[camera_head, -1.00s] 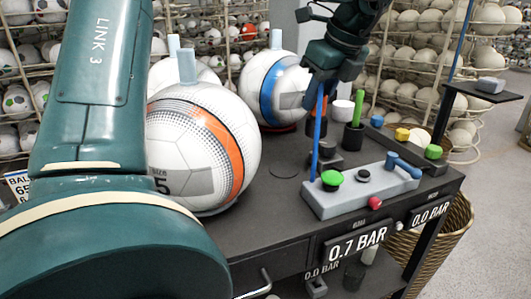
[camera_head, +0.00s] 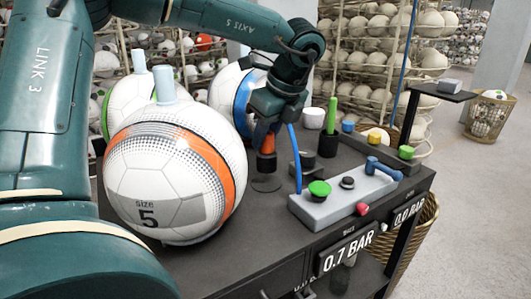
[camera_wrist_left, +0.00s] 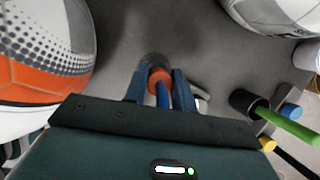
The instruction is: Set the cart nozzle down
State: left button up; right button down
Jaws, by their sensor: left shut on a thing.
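My left gripper (camera_head: 268,122) is shut on the cart nozzle (camera_head: 267,143), which has an orange body and a blue hose (camera_head: 297,160). The nozzle hangs roughly upright over a round dark mark (camera_head: 266,183) on the black cart top (camera_head: 262,215). Whether its lower end touches the top is unclear. In the left wrist view the nozzle's orange part (camera_wrist_left: 160,76) sits between the two blue fingers, with the hose running back between them. The right gripper is not in view.
A large size 5 ball (camera_head: 165,175) stands close left of the nozzle, with a blue-striped ball (camera_head: 232,95) behind. To the right are a grey control block (camera_head: 340,195) with a green button and a dark cup (camera_head: 328,145) holding a green stick.

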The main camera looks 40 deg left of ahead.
aim_at(266, 149)
pick_arm(q)
jog(key=shift+f, duration=1.95)
jog(key=shift+f, duration=0.2)
jog(key=o, duration=1)
jog(key=shift+r, duration=0.1)
jog(key=shift+o, duration=0.2)
jog(key=shift+r+p, duration=0.35)
jog(key=v, duration=1.1)
jog(key=shift+d+r+b, duration=0.25)
jog(key=shift+b, duration=0.05)
